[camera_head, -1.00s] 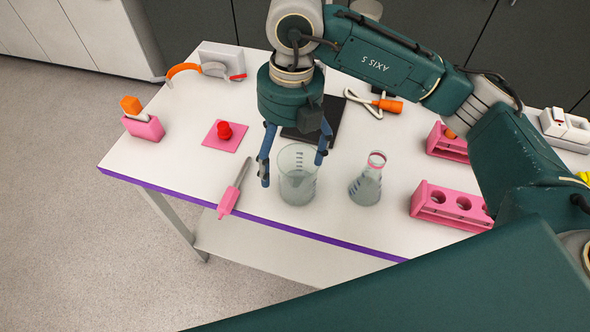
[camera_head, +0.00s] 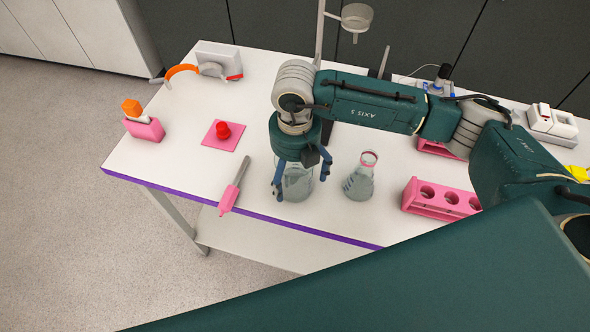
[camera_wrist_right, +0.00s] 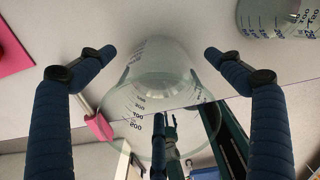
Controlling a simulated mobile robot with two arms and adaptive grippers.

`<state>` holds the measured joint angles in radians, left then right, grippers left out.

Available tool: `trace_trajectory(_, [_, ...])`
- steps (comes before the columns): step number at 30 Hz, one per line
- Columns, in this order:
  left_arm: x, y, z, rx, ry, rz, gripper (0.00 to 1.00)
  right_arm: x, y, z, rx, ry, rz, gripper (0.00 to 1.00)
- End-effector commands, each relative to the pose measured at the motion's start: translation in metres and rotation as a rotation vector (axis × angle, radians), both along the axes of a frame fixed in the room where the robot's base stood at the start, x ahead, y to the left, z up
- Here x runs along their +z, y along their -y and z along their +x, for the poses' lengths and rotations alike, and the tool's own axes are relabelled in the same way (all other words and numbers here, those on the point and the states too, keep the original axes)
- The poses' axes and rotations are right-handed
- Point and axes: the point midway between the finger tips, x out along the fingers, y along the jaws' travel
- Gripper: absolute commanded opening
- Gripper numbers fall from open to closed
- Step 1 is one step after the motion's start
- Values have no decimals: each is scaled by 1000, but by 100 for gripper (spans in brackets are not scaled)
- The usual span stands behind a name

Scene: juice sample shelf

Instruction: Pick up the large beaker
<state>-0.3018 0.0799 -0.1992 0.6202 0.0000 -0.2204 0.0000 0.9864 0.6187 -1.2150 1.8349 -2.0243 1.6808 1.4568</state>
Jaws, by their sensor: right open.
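The large beaker (camera_head: 297,184) is clear glass with grey contents and stands upright near the front edge of the white table. My right gripper (camera_head: 300,186) is lowered over it from above, with one blue finger on each side. In the right wrist view the beaker (camera_wrist_right: 160,95) lies between the two open fingers (camera_wrist_right: 158,68), with a visible gap on both sides. The gripper's palm hides the beaker's rim in the head view. My left gripper is not in view.
A conical flask (camera_head: 360,180) stands just right of the beaker. A pink-handled tool (camera_head: 233,190) lies to its left. A pink rack (camera_head: 440,199) is further right. A red knob on a pink square (camera_head: 222,135) sits behind left. The table's purple edge (camera_head: 270,218) is close in front.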

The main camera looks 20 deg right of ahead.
Motion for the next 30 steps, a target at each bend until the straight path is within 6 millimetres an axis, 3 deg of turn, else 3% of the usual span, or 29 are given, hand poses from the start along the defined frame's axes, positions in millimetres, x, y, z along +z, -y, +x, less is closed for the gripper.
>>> trace_trajectory(6, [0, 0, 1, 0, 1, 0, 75, -2, 0, 0, 0, 1, 1, 91])
trace_trajectory(15, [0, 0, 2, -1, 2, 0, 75, -1, 0, 0, 0, 1, 1, 33])
trace_trajectory(30, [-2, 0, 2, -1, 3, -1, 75, 5, -1, 2, 0, 4, 3, 31])
